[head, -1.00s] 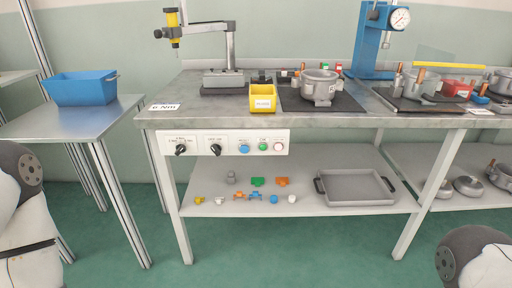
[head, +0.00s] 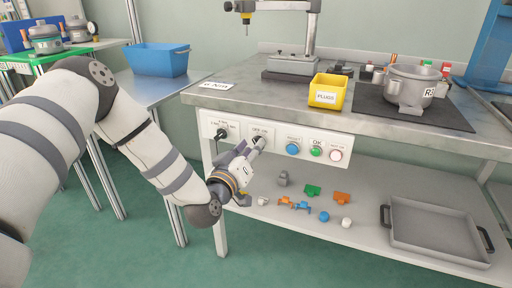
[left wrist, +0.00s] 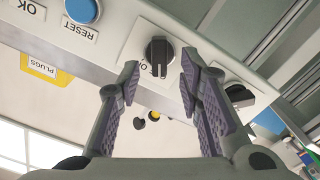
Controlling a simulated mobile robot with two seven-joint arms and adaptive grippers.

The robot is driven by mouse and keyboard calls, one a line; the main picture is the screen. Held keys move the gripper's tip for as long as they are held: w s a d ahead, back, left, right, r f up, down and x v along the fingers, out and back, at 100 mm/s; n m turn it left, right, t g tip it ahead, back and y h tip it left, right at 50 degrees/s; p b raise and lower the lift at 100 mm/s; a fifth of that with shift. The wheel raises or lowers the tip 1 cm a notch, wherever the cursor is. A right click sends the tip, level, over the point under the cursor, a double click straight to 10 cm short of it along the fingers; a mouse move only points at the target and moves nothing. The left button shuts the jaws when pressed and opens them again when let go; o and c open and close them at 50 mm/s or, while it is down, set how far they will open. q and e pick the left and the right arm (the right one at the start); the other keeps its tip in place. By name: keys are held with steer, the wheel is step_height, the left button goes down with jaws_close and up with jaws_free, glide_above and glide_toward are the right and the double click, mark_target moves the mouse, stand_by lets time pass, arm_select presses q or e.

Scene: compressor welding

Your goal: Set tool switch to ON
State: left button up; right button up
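The tool switch, a black rotary knob (left wrist: 159,56), sits on the white control panel (head: 215,122), between another black knob (head: 222,133) and the blue button. In the head view my gripper largely covers it. My left gripper (head: 254,146) is at the panel front, pointing at this knob. In the left wrist view its two ridged fingers (left wrist: 161,78) are spread, one on each side of the knob, with visible gaps. The knob's grip bar stands roughly upright in that picture, and its label is partly hidden. My right gripper is not in view.
Blue (head: 293,149), green (head: 316,152) and white (head: 336,155) buttons sit right of the switch. The bench top (head: 280,100) overhangs the panel. A lower shelf (head: 360,210) holds small colored parts and a grey tray (head: 440,235). A side table with a blue bin (head: 158,60) stands left.

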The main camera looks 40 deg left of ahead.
arm_select(q)
steer(key=shift+x, duration=1)
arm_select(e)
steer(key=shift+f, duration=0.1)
arm_select(q)
jaws_close()
